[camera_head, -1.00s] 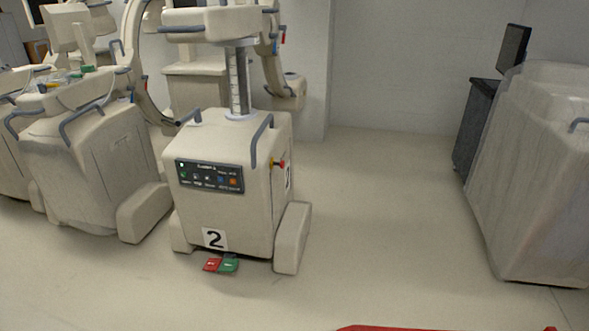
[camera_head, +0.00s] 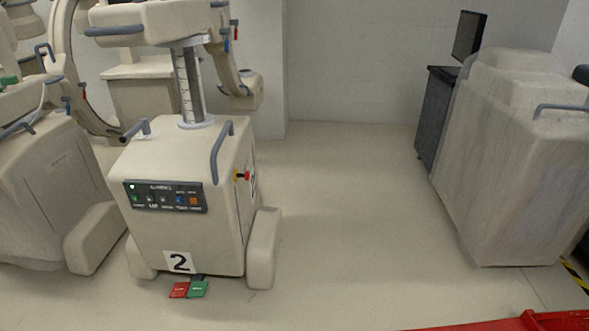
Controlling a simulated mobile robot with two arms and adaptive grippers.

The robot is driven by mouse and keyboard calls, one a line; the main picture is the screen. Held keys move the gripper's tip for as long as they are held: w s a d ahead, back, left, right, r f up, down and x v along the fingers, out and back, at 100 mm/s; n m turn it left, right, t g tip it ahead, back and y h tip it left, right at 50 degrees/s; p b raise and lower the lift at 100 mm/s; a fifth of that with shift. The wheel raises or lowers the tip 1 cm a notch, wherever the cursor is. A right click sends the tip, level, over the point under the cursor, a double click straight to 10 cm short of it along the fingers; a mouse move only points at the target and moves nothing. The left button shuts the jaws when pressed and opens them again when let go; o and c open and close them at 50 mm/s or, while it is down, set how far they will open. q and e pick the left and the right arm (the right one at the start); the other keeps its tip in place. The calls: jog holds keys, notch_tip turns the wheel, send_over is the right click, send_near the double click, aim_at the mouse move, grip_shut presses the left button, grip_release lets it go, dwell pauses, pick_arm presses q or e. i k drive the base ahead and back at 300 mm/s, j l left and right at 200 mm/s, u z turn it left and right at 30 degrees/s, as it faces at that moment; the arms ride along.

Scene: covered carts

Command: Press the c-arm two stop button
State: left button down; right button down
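C-arm two is a beige wheeled unit (camera_head: 195,235) left of centre in the head view, marked with a black 2 on a white label (camera_head: 179,262). A small red button on a yellow base (camera_head: 247,175) sticks out from its right side, near the upper front corner. The front has a dark control panel (camera_head: 165,196) with small coloured buttons. Red (camera_head: 179,290) and green (camera_head: 198,289) foot pedals lie at its base. Neither of my grippers is in view.
A plastic-covered cart (camera_head: 520,170) and a dark cabinet with a monitor (camera_head: 467,36) stand on the right. The floor (camera_head: 350,220) between c-arm two and the covered cart is clear.

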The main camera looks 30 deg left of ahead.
aim_at(245, 175)
jog(key=i+j, duration=0.15)
jog(key=j, duration=0.25)
jog(key=i+j+z, duration=0.15)
jog(key=j, duration=0.25)
jog(key=i+j, duration=0.1)
jog(key=j, duration=0.3)
jog(key=i+j+z, duration=0.1)
jog(key=j, duration=0.3)
